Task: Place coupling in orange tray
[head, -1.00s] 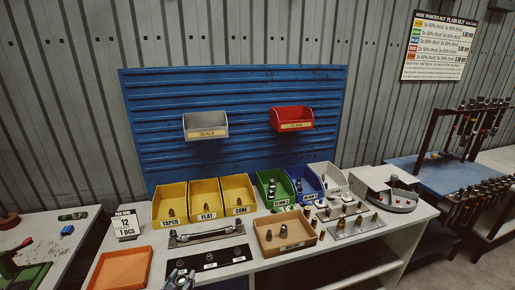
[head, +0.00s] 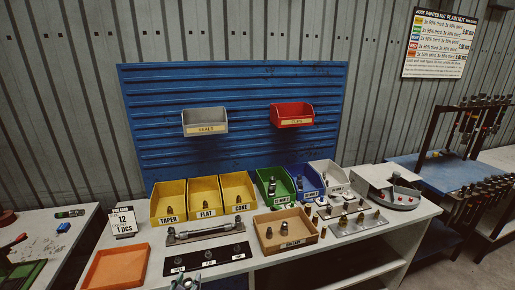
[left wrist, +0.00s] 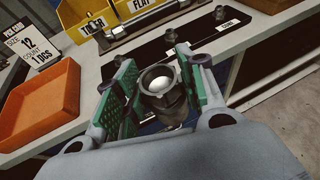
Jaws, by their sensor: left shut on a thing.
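The orange tray (head: 116,267) sits empty on the bench's front left in the head view. It also shows at the left of the left wrist view (left wrist: 38,105). My left gripper (head: 186,283) shows at the bottom edge of the head view, near the bench's front edge and right of the tray. In the left wrist view my left gripper (left wrist: 158,85) is shut on the dark metal coupling (left wrist: 163,92), held upright between its green pads. My right gripper is not in view.
A black strip (head: 205,262) with small fittings lies right of the tray. Behind are yellow bins (head: 203,195) and a count sign (head: 123,221). A gap separates the left table (head: 45,240).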

